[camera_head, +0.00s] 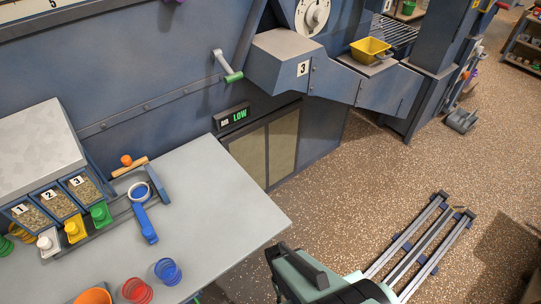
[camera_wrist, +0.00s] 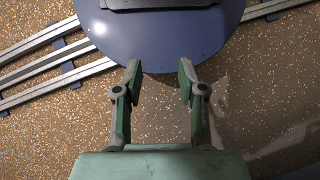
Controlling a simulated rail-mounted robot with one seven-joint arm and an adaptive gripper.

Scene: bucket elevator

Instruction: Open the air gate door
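A large blue machine (camera_head: 130,75) fills the back of the head view. A grey lever with a green grip (camera_head: 233,76) sticks out from its front, left of a grey-blue housing marked 3 (camera_head: 283,65). Below are two beige panels (camera_head: 265,150) in a dark frame; they look closed. I cannot tell which part is the air gate door. My gripper (camera_wrist: 158,70) is open and empty in the wrist view, its fingers apart over the speckled floor. No part of the machine shows between them. In the head view my arm is at the bottom, well away from the machine.
A green LOW display (camera_head: 238,115) sits above the panels. A yellow container (camera_head: 370,50) rests on the machine.

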